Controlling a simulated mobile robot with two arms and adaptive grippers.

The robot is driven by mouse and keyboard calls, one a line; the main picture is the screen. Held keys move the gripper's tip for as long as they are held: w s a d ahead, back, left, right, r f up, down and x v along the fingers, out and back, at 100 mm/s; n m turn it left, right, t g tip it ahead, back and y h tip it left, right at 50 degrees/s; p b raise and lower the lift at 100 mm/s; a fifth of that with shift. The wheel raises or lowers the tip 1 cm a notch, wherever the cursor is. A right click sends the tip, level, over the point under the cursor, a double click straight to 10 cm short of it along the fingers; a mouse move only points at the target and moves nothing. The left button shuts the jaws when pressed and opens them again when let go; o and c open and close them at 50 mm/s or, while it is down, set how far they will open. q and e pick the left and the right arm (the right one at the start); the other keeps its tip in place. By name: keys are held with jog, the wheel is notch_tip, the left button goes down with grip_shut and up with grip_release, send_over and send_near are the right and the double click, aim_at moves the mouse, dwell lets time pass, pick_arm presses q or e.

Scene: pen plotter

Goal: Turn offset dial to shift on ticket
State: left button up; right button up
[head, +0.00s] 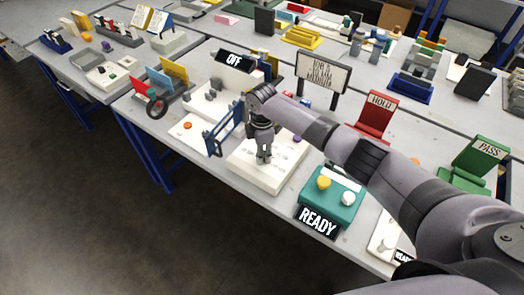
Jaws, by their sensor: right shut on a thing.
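My right gripper (264,157) points down over the white plotter base (248,175) in the middle. It is shut at the base's top, on what appears to be the offset dial; the fingers hide the dial, so its setting cannot be read. A blue frame (225,130) stands at the base's left side. The ticket sign (322,76), a white board with dark print, stands behind the gripper; its text is too small to read surely. My left gripper is not in view.
A green box marked READY (330,197) with a yellow and a white knob sits right of the base. A red HOLD stand (376,115) and a green PASS stand (478,160) are farther right. My right forearm crosses above the table.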

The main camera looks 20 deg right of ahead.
jog(key=shift+n, duration=0.7)
jog(key=o, duration=1.1)
jog(key=shift+o, duration=0.2)
jog(key=shift+r, duration=0.1)
notch_tip(320, 180, up, 12)
